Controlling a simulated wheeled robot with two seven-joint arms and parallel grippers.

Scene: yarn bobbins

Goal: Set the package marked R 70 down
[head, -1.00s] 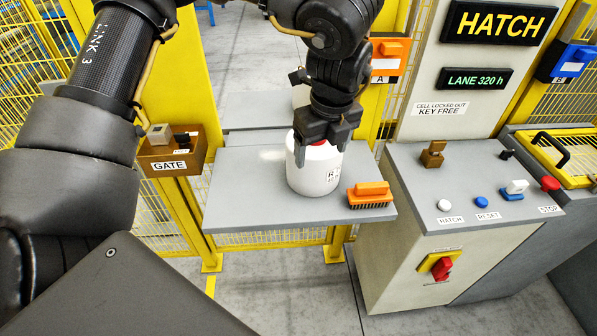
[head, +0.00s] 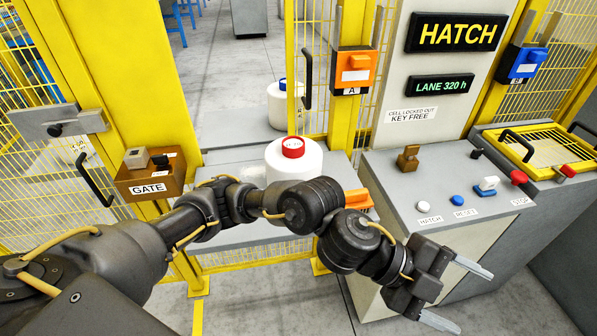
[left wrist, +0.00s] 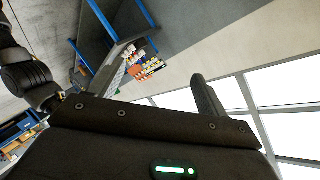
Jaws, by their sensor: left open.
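The white package with a red cap (head: 293,165) stands upright on the grey hatch shelf (head: 225,238) in the head view. My left arm crosses in front of its lower part, so its R label is hidden now. My left gripper (head: 474,302) is open and empty, well to the right of the package and in front of the control console. The left wrist view is turned away from the shelf and shows no package. My right gripper is not in view.
An orange brush (head: 358,199) lies on the shelf, partly behind my arm. A white package with a blue cap (head: 279,104) stands beyond the hatch. The console (head: 400,190) with buttons is at right. A brown GATE box (head: 150,182) is at left.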

